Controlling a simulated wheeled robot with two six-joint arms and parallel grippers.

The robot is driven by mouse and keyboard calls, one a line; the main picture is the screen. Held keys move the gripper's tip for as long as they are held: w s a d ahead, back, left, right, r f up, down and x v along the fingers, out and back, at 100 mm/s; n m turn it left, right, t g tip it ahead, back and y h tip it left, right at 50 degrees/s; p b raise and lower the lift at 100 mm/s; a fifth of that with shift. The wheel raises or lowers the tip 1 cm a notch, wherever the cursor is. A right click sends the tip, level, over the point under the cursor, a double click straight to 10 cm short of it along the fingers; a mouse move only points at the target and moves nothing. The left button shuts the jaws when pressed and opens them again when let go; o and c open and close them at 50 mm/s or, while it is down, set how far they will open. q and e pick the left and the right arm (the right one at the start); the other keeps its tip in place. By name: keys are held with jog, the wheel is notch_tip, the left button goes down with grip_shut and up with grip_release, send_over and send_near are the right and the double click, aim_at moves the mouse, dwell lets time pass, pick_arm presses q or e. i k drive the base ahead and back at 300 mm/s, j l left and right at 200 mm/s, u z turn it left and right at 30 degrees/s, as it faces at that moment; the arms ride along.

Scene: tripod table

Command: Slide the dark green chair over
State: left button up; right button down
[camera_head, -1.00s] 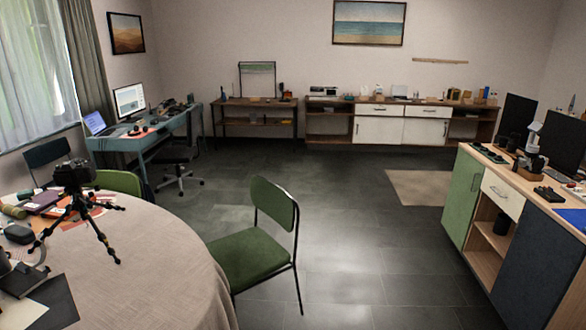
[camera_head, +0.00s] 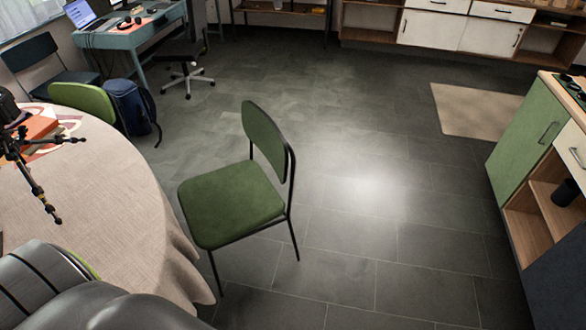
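The dark green chair (camera_head: 232,205) stands upright on the floor in the middle of the head view, right of the round table. Its green backrest (camera_head: 264,138) is on the right side of the seat and its thin legs are black. The seat's left edge is close to the tablecloth; I cannot tell whether they touch. The round table (camera_head: 115,200) has a beige cloth. Neither of my grippers is in view. A grey part that looks like my arm (camera_head: 130,312) covers the table's lower left.
A lighter green chair (camera_head: 85,98) and a dark blue chair (camera_head: 40,60) stand behind the table, with a blue backpack (camera_head: 132,108) beside them. A black tripod (camera_head: 30,170) stands on the table. A green-fronted cabinet (camera_head: 530,140) borders the right. The tiled floor between is open.

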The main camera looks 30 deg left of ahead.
aim_at(222, 207)
jog(key=i+l+u, duration=0.1)
jog(key=i+u, duration=0.15)
jog(key=i, duration=0.15)
jog(key=i+l+u, duration=0.25)
jog(key=i, duration=0.15)
jog(key=i+l+u, duration=0.25)
jog(key=i, duration=0.15)
jog(key=j, duration=0.1)
